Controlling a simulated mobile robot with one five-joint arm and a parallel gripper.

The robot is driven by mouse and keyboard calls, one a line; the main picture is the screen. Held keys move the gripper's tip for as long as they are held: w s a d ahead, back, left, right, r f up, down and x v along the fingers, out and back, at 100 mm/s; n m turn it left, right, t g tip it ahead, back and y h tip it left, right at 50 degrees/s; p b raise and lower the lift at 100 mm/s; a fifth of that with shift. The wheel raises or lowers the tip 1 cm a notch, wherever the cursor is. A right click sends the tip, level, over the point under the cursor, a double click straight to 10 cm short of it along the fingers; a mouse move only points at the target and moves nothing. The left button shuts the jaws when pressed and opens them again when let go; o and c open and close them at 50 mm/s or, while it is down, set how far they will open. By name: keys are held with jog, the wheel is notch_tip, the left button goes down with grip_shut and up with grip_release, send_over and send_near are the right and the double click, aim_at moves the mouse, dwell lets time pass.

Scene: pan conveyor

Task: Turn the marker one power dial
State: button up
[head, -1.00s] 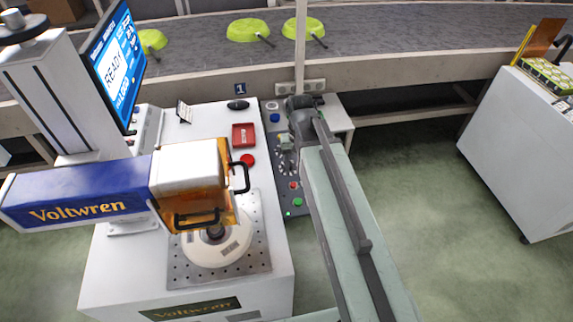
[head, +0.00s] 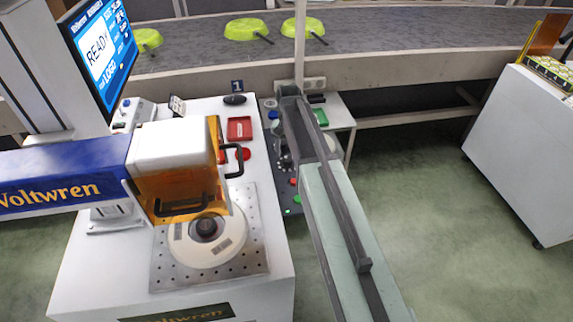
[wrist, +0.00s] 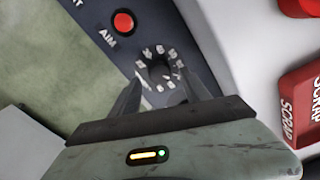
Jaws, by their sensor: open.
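The power dial (wrist: 158,72), a dark round knob ringed by pale number marks, sits on a dark control panel in the wrist view. My gripper (wrist: 157,77) is open, with one finger on each side of the dial. I cannot tell whether the fingers touch it. In the head view the panel (head: 272,185) runs along the right side of marker one (head: 85,265), which has a small "1" sign (head: 237,86) behind it. My arm covers most of the panel's upper part there.
A red AIM button (wrist: 123,22) is beside the dial, and a red SCRAP tray (wrist: 303,105) is to the right. A screen (head: 102,48) reads READY. A conveyor (head: 380,40) with green pans runs behind.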

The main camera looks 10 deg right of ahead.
aim_at(288, 162)
notch_tip(288, 162, down, 3)
jog(key=shift+r+b, duration=0.1)
jog(key=shift+b, duration=0.65)
grip_shut()
jog(key=shift+a, duration=0.15)
jog(key=shift+r, duration=0.1)
